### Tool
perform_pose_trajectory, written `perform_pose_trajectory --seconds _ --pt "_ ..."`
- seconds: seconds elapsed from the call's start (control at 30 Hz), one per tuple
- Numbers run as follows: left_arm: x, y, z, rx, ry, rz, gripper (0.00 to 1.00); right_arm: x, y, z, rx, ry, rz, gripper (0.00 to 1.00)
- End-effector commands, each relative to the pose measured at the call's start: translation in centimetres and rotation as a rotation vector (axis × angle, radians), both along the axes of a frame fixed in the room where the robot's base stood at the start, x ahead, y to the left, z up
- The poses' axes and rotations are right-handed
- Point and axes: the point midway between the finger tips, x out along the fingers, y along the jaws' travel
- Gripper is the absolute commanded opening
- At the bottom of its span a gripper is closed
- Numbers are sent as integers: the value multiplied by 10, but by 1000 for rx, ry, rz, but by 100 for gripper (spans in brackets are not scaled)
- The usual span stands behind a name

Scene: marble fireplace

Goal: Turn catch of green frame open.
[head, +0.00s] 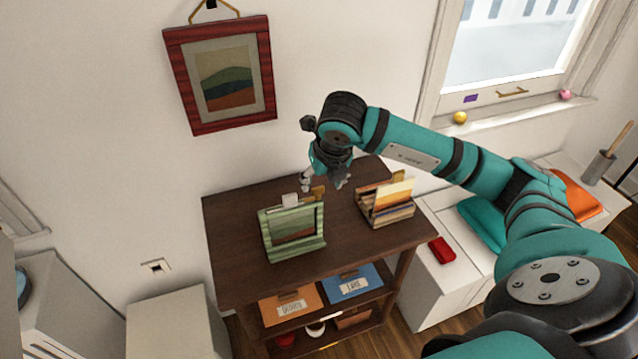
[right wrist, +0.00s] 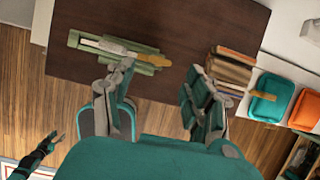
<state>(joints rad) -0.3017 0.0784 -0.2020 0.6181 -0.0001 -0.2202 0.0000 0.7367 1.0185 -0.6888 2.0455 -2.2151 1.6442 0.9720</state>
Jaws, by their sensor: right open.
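The green frame (head: 264,236) stands tilted back on the dark wooden shelf unit's top, picture side to the head camera. A tan-gold piece (head: 319,192), possibly its catch, and a white piece (head: 290,200) show at its upper back edge. In the right wrist view the green frame (right wrist: 73,40) is seen from above, with the tan-gold piece (right wrist: 120,49) along it. My right gripper (head: 323,184) is open and empty, above and behind the frame's right side; its left finger overlaps the frame in the right wrist view. My left gripper (right wrist: 54,141) shows small, low and apart, fingers spread.
A wooden holder with cards (head: 388,208) stands right of the green frame on the shelf top (head: 235,215). A red-framed picture (head: 187,80) hangs on the wall. A red box (head: 441,250) and teal cushion (head: 480,221) lie on the white bench at right. The shelf top's left is clear.

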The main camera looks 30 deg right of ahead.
Motion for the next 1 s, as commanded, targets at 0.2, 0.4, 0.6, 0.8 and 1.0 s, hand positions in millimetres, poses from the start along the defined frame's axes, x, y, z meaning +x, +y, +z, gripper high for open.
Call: perform_pose_trajectory --seconds 0.2,0.4,0.6,0.8,1.0 --pt "1 0 8 -1 -2 1 40 12 -3 -29 1 2 -1 54" --pt "2 0 9 0 -4 2 40 16 -4 -40 0 0 1 54" --pt "3 1 9 1 -5 2 40 16 -4 -41 0 0 1 54" --pt "3 1 9 1 -5 3 40 16 -4 -40 -1 -1 1 33" --pt "3 1 9 1 -5 3 40 16 -4 -40 -1 -1 1 7"
